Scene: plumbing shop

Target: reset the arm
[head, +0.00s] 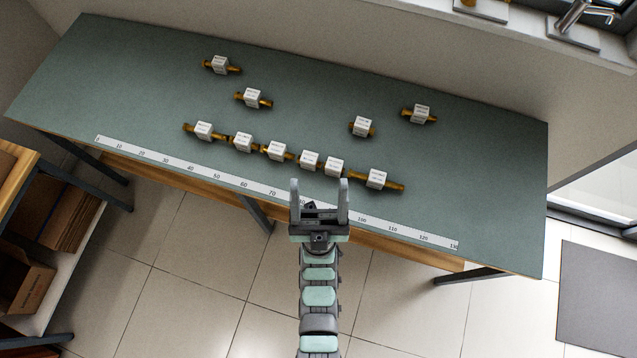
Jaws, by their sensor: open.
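My gripper (319,200) is open and empty, with its two grey fingers pointing up in the picture. It is over the front edge of the green table (150,80), right of the table's middle. Its fingers cover part of the white ruler strip (180,164). My arm comes up from the bottom of the picture. Several brass fittings with white labels form a slanting row just beyond the gripper, among them one at the row's left end (203,131), one nearest the fingertips (334,167) and one at the right end (377,180). The gap between fingers and fittings is hard to judge.
Loose labelled fittings lie farther back: two at the left (220,65) (254,98) and two at the right (362,126) (421,114). A sill with a tap (583,14) is behind the table. A shelf with cardboard boxes (68,212) stands at the left.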

